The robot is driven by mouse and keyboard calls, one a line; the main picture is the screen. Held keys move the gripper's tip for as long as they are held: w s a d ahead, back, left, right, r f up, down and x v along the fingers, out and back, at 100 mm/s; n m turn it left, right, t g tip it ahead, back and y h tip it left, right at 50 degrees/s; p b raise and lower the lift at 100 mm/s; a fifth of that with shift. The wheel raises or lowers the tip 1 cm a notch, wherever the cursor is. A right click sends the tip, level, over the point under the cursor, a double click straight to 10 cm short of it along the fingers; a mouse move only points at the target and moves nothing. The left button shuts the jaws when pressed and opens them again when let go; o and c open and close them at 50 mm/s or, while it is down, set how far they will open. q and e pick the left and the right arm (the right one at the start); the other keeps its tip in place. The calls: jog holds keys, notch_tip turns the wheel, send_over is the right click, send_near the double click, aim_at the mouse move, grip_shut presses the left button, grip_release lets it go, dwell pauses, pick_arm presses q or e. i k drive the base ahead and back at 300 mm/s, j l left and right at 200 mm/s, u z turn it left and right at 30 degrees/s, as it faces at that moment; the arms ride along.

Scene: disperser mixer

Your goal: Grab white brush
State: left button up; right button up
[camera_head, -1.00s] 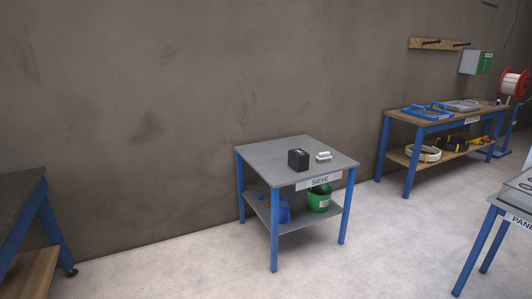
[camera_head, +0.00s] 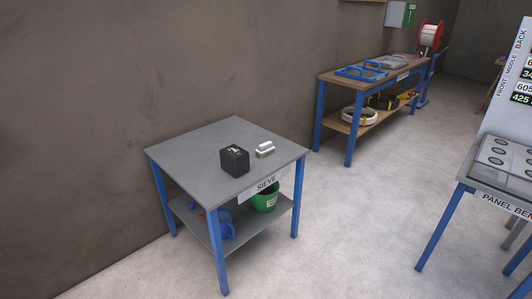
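The white brush (camera_head: 265,149) lies on top of the small grey table (camera_head: 192,151) labelled SIEVE. It has a white upper part and darker bristles beneath. It sits just right of a black box (camera_head: 234,160), apart from it. Neither of my grippers is in view.
A green bucket (camera_head: 265,199) and a blue item (camera_head: 225,224) are on the table's lower shelf. A long blue-legged bench (camera_head: 330,78) stands behind to the right. A panel bench (camera_head: 480,181) stands at the right edge. The floor between is clear.

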aim_at(266, 149)
jog(key=i+l+u, duration=0.2)
jog(key=u, duration=0.25)
jog(key=i+l+u, duration=0.2)
jog(key=u, duration=0.3)
jog(key=i+l+u, duration=0.1)
jog(key=l, duration=0.35)
jog(key=i+l+u, duration=0.15)
jog(key=l, duration=0.3)
jog(key=i+l+u, duration=0.1)
jog(key=l, duration=0.35)
jog(key=i+l+u, duration=0.1)
jog(key=l, duration=0.4)
jog(key=i+l+u, duration=0.1)
jog(key=l, duration=0.4)
jog(key=i, duration=0.1)
